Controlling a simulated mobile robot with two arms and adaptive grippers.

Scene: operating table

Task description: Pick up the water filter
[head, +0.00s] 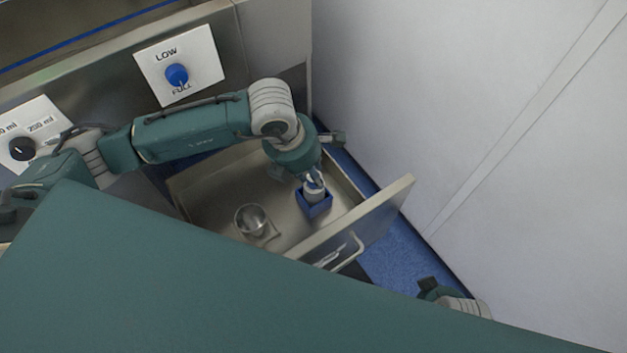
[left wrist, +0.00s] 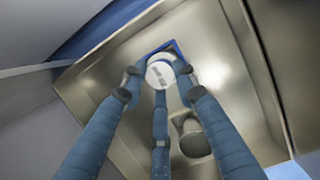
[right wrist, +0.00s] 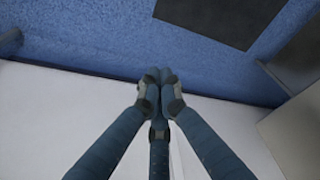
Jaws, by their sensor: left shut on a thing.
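The water filter (head: 314,192) is a pale, round-topped piece standing in a small blue square holder (head: 316,206) inside the open drawer. In the left wrist view the filter's white top (left wrist: 160,73) shows between the fingers, with the blue holder's rim (left wrist: 172,46) behind it. My left gripper (head: 313,181) reaches down into the drawer and is shut on the filter, which still sits within the holder. My right gripper (right wrist: 159,78) is away from the drawer, over the blue floor, with its fingertips together and nothing between them.
The open drawer (head: 200,207) also holds a metal cup (head: 252,220) left of the filter. The drawer front (head: 375,222) has a handle (head: 350,255). A white wall (head: 450,90) stands close on the right. Control knobs, one blue (head: 177,74), are on the panel above.

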